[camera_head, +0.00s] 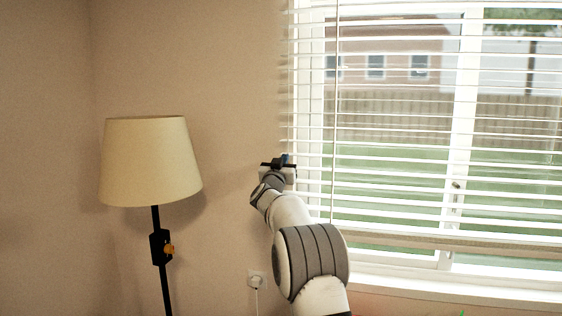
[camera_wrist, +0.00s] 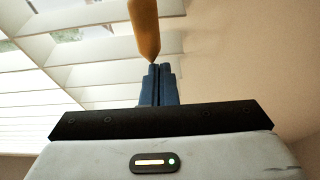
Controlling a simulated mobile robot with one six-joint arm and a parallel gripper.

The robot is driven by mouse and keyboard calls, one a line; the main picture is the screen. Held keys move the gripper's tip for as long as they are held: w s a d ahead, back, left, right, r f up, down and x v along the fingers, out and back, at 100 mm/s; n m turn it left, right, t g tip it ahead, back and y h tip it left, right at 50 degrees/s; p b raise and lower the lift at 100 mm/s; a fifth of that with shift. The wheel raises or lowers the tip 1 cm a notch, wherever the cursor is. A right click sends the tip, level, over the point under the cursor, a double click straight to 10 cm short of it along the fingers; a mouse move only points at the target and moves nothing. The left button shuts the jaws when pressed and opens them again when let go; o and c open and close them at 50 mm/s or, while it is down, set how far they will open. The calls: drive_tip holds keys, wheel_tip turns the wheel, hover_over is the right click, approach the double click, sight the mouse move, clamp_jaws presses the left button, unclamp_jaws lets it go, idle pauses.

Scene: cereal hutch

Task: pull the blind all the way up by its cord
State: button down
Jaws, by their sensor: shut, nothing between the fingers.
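The white slatted blind (camera_head: 400,155) hangs over the window in the head view, with its slats spread. Its bottom rail (camera_head: 420,240) is a little above the sill. A thin vertical cord or wand (camera_head: 335,100) runs down near its left side. My gripper (camera_head: 284,158) is at the blind's left edge. In the wrist view its blue fingers (camera_wrist: 157,72) are together and empty. A tapered orange-yellow piece, which looks like the cord's pull (camera_wrist: 144,28), has its narrow end right by the fingertips; I cannot tell whether they touch. The head view does not clearly show this piece.
A floor lamp (camera_head: 150,162) with a cream shade stands at the left. A wall socket with a plug (camera_head: 257,280) is low on the wall. The white window sill (camera_head: 450,285) runs below the blind. The wall between lamp and window is bare.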

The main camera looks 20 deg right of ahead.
wheel_tip(320, 180, down, 36)
drive_tip(key=b, duration=2.6)
drive_tip(key=shift+d, duration=0.3)
drive_tip(key=shift+f, duration=0.15)
